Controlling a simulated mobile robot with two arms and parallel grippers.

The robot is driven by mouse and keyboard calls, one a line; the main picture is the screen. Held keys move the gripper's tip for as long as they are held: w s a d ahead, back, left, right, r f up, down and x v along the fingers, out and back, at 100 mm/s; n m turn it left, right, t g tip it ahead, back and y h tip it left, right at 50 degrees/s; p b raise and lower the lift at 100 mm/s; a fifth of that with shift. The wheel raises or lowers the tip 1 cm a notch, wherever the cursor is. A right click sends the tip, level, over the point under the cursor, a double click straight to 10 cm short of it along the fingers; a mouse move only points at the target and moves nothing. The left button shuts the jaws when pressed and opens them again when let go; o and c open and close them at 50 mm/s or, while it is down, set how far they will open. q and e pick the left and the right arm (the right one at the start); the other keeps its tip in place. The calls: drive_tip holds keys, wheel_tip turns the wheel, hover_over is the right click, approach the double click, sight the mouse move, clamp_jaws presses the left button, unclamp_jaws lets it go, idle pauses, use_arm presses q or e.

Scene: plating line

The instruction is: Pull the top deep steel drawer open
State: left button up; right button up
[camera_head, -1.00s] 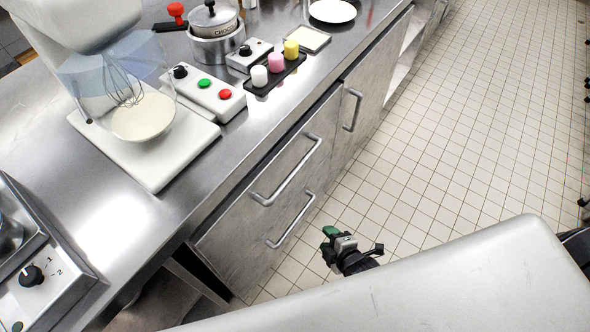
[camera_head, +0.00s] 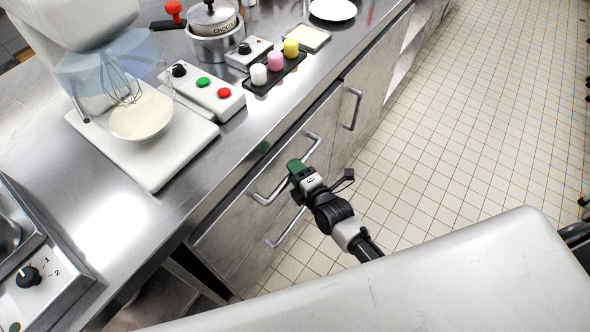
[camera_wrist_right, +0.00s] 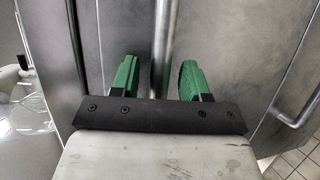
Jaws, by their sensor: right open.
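The top steel drawer (camera_head: 239,216) is closed in the counter front, with a long bar handle (camera_head: 272,190). In the head view my right gripper (camera_head: 294,168) is at this handle and covers part of it. In the right wrist view my right gripper (camera_wrist_right: 157,80) is open, with one green finger on each side of the handle bar (camera_wrist_right: 161,45). Gaps show between the bar and both fingers, so I see no grip on it. A second bar handle (camera_head: 275,241) sits lower on the front. My left gripper is not in view.
The steel counter edge (camera_head: 213,192) runs above the drawers. A mixer with a bowl (camera_head: 141,116), a button box (camera_head: 204,88) and a tray of coloured pots (camera_head: 262,86) stand on top. The tiled floor (camera_head: 450,120) to the right is clear.

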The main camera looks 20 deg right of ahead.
drive_tip(key=shift+w+a+f, duration=0.1)
drive_tip(key=shift+w+a, duration=0.05)
drive_tip(key=shift+w, duration=0.35)
drive_tip(key=shift+c, duration=0.2)
clamp_jaws()
drive_tip(key=shift+s, duration=0.15)
drive_tip(key=s+d+p, duration=0.3)
drive_tip(key=s+d, duration=0.7)
drive_tip(key=s, duration=0.3)
drive_tip(key=s+d+p, duration=0.3)
drive_tip(key=s+d, duration=0.8)
drive_tip(key=s, duration=0.3)
drive_tip(key=shift+d+p, duration=0.15)
drive_tip(key=shift+p, duration=0.15)
drive_tip(key=shift+o, duration=0.2)
unclamp_jaws()
